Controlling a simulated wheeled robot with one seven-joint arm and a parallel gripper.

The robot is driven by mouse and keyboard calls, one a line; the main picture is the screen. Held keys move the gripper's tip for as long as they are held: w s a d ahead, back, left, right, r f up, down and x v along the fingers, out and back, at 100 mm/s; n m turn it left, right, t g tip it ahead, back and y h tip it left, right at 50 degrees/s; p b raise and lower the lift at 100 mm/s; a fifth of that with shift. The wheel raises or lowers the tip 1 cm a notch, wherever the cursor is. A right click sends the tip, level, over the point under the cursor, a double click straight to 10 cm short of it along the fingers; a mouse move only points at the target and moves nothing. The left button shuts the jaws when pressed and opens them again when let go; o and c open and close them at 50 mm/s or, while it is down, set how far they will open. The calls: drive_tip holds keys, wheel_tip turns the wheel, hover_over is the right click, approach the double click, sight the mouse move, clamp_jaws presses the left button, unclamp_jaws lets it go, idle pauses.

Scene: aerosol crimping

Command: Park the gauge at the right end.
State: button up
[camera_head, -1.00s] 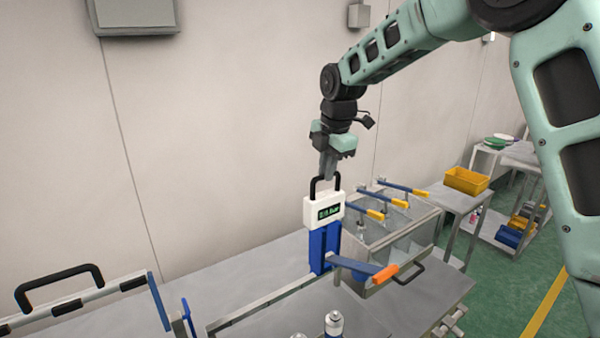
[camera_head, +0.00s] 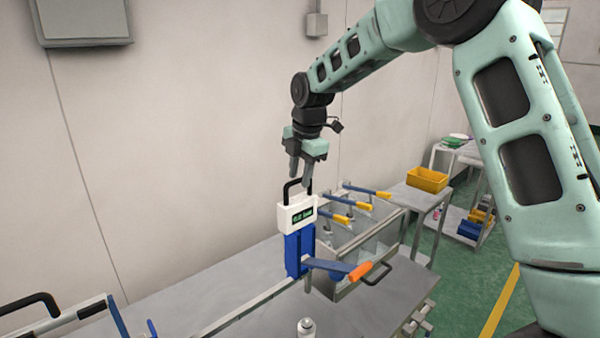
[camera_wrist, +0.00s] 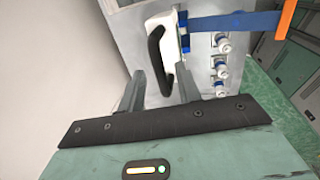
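The gauge (camera_head: 292,217) is a white box with a green-lit display and a black loop handle (camera_head: 287,192). It stands upright on a blue carriage (camera_head: 293,255) at the right end of a metal rail (camera_head: 243,312). A blue lever with an orange grip (camera_head: 360,271) sticks out from the carriage. My gripper (camera_head: 300,182) is just above the handle, fingers apart and empty. In the wrist view the black handle (camera_wrist: 158,60) shows beyond and between the spread fingers (camera_wrist: 160,80), and the white gauge body (camera_wrist: 181,38) is right of it.
A clear-sided box with several blue-and-yellow levers (camera_head: 365,194) stands close right of the gauge. A black-handled frame (camera_head: 45,303) is at the left. A yellow bin (camera_head: 427,179) sits on a cart behind. The wall is close behind the rail.

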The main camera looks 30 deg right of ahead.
drive_tip(key=s+r+b, duration=0.3)
drive_tip(key=r+b, duration=0.1)
drive_tip(key=r, duration=1.3)
drive_tip(key=shift+s+d, duration=0.2)
drive_tip(key=shift+d, duration=0.25)
drive_tip(key=s+a+f+m+g+b, duration=0.1)
drive_tip(key=s+a+f+m+b, duration=0.45)
drive_tip(key=s+a+f, duration=1)
drive_tip(key=s+a+f+m+g+b, duration=0.1)
drive_tip(key=s+f+m, duration=0.7)
drive_tip(key=s+f, duration=1)
drive_tip(key=s+a+b, duration=0.1)
drive_tip(key=s, duration=0.2)
